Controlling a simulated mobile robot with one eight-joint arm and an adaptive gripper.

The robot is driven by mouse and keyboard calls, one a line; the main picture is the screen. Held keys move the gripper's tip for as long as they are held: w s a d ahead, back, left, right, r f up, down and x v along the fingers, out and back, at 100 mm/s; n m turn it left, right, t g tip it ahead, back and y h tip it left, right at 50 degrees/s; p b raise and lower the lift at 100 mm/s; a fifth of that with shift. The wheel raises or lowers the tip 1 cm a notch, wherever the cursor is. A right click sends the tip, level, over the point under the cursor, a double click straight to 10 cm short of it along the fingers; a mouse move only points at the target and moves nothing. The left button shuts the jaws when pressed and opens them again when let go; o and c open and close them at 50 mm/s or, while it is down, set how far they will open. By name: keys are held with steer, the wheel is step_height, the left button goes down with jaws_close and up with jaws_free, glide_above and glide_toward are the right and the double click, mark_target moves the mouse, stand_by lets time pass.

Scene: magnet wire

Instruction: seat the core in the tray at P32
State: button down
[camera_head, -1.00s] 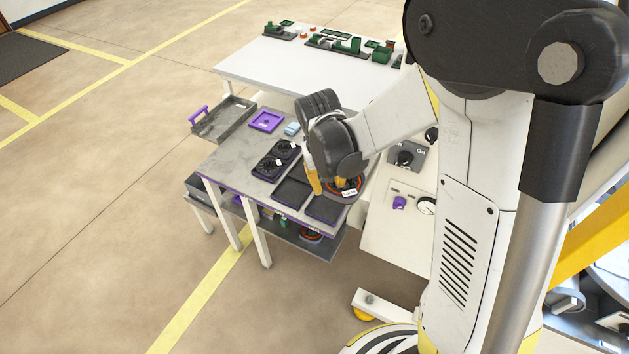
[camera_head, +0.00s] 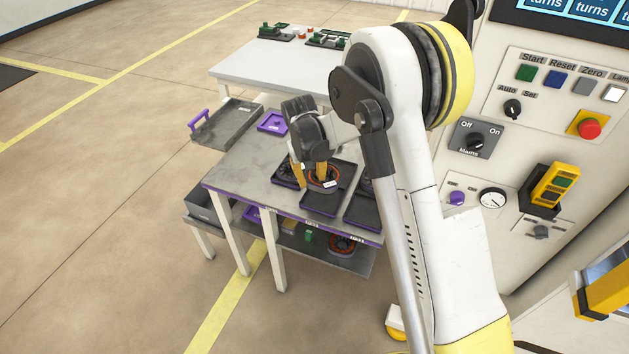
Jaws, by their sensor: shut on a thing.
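The core (camera_head: 326,176), a dark ring with orange-red winding and a white tag, is in my gripper (camera_head: 310,174). The gripper's yellow fingers point down and are shut on the core. The core is over the back part of a flat black tray (camera_head: 319,205) on the grey table. I cannot tell whether it touches that tray. Another black tray (camera_head: 363,213) lies to the right, its front part bare, its back part partly hidden by my arm. The tray labels are too small to read, so I cannot tell which is P32.
A dark wound piece (camera_head: 286,178) sits left of the core, partly behind the gripper. A purple tray (camera_head: 272,122) and a grey bin (camera_head: 227,122) are at the back left. A control cabinet (camera_head: 530,120) stands at the right. Another orange-wound core (camera_head: 342,244) is on the lower shelf.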

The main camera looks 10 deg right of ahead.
mark_target(313, 200)
steer(key=shift+f+b, duration=1.75)
steer(key=shift+f, duration=1.15)
steer(key=shift+f+b, duration=0.6)
steer(key=shift+f, duration=0.25)
steer(key=c, duration=1)
jaws_free()
steer(key=shift+s, duration=0.1)
steer(key=shift+r, duration=0.1)
steer(key=shift+s+a+r+p, duration=0.15)
steer(key=shift+r+p, duration=0.6)
steer(key=shift+r, duration=0.5)
steer(key=shift+s+a+r+p, duration=0.15)
steer(key=shift+r+p, duration=0.6)
steer(key=shift+r, duration=0.45)
steer(key=r, duration=0.4)
steer(key=a+r, duration=0.1)
steer(key=r, duration=0.3)
steer(key=s+r, duration=0.1)
steer(key=r, duration=0.2)
steer(key=shift+a+r, duration=0.2)
steer(key=shift+r, duration=0.2)
